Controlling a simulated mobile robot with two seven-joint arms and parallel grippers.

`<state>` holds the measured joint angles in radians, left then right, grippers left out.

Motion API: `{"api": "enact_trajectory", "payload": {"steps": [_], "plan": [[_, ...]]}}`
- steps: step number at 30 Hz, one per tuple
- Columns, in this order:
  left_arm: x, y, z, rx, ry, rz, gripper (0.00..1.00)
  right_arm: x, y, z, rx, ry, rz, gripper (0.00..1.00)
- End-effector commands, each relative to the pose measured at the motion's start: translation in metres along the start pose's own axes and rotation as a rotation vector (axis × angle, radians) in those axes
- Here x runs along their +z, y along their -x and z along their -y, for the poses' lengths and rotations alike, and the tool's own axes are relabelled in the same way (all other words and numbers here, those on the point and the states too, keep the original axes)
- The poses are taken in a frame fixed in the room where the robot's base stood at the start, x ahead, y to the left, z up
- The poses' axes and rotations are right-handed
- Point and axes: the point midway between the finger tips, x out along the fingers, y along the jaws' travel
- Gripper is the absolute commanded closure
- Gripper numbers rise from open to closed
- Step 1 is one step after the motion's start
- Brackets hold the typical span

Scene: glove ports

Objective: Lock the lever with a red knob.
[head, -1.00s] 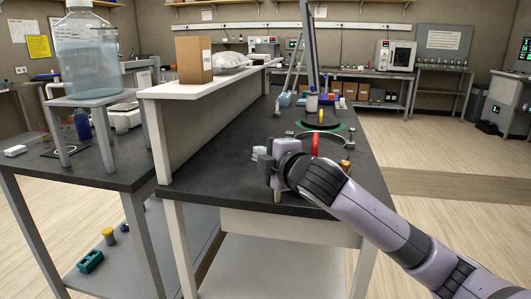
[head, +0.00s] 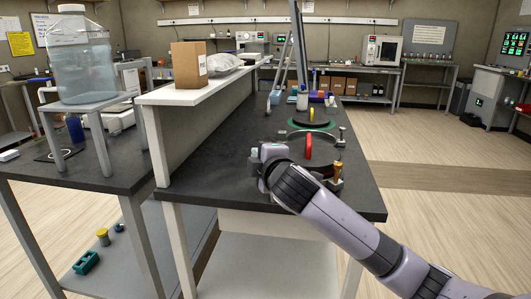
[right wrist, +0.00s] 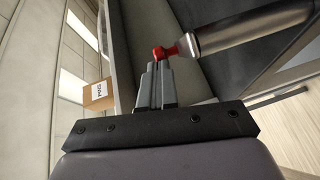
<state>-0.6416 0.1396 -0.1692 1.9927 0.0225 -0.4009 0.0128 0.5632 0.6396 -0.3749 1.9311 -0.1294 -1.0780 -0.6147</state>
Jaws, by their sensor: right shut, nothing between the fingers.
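A red knob (right wrist: 166,51) shows in the right wrist view at the end of a thick metal rod (right wrist: 245,30). It is just past my right gripper's fingertips (right wrist: 157,72), which are shut with nothing between them. Whether they touch the knob I cannot tell. In the head view my right gripper (head: 271,158) is over the near part of the dark bench, its fingertips hard to make out. An upright red handle (head: 308,147) stands at a round ring (head: 326,140) to its right; I cannot tell whether it is the same red part. My left gripper is out of view.
A brass-coloured post (head: 337,178) stands right of my arm. Behind are a yellow handle (head: 311,115) on a green-edged disc and several small containers. A raised white shelf (head: 170,96) with a carton (head: 188,63) borders the bench on the left.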

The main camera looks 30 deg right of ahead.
Motion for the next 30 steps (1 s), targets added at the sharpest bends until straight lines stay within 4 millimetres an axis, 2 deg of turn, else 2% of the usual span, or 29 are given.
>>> {"api": "enact_trajectory", "payload": {"steps": [8, 30], "plan": [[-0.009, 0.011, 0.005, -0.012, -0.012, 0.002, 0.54, -0.004, -0.011, -0.004, 0.022, -0.029, 0.186, 1.00], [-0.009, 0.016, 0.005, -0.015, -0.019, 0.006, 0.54, 0.015, -0.025, -0.006, 0.115, -0.117, 0.876, 1.00]]}}
